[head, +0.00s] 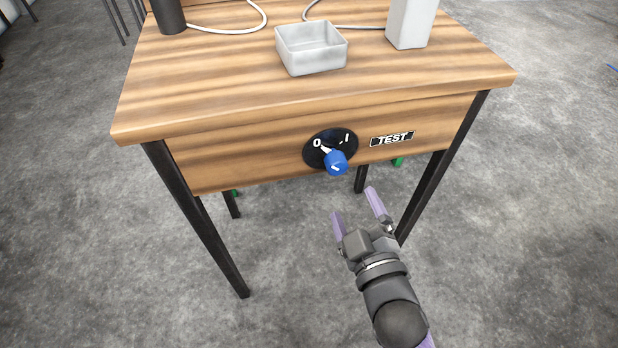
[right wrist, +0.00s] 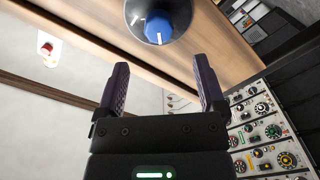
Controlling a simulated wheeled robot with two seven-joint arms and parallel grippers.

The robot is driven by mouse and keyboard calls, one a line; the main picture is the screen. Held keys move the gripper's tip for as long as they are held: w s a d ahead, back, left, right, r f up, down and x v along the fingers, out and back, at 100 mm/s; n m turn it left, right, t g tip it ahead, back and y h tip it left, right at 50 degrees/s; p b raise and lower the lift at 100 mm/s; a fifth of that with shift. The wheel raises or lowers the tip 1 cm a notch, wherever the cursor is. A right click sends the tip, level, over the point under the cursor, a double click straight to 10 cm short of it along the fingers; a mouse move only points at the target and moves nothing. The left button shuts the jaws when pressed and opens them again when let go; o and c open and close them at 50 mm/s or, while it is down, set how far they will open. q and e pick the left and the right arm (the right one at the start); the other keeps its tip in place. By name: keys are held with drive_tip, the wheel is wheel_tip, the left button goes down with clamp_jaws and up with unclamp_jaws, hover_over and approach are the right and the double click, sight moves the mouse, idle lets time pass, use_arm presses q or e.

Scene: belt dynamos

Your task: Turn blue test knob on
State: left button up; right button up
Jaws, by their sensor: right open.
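The blue test knob (head: 337,162) sits on a round black dial (head: 317,155) on the front of the wooden table. The dial is marked 0 at left and I at right. A white pointer mark shows near the 0 side. In the right wrist view the knob (right wrist: 159,27) is beyond the fingertips, with a white line on its face. My right gripper (head: 356,201) is open and empty, below and in front of the knob, not touching it. It also shows in the right wrist view (right wrist: 161,75). My left gripper is not in view.
A TEST label (head: 392,139) is right of the dial. On the wooden table (head: 210,75) stand a grey open box (head: 311,62), a pale block (head: 410,22) and a dark cylinder (head: 168,14), with white cables. The floor in front is clear.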

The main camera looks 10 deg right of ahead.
sight(339, 171)
drive_tip(key=w+b, duration=0.3)
drive_tip(key=w, duration=0.6)
drive_tip(key=shift+w+a, duration=0.1)
drive_tip(key=shift+a, duration=0.1)
drive_tip(key=shift+w+r, duration=0.1)
drive_tip(key=shift+w, duration=0.25)
clamp_jaws()
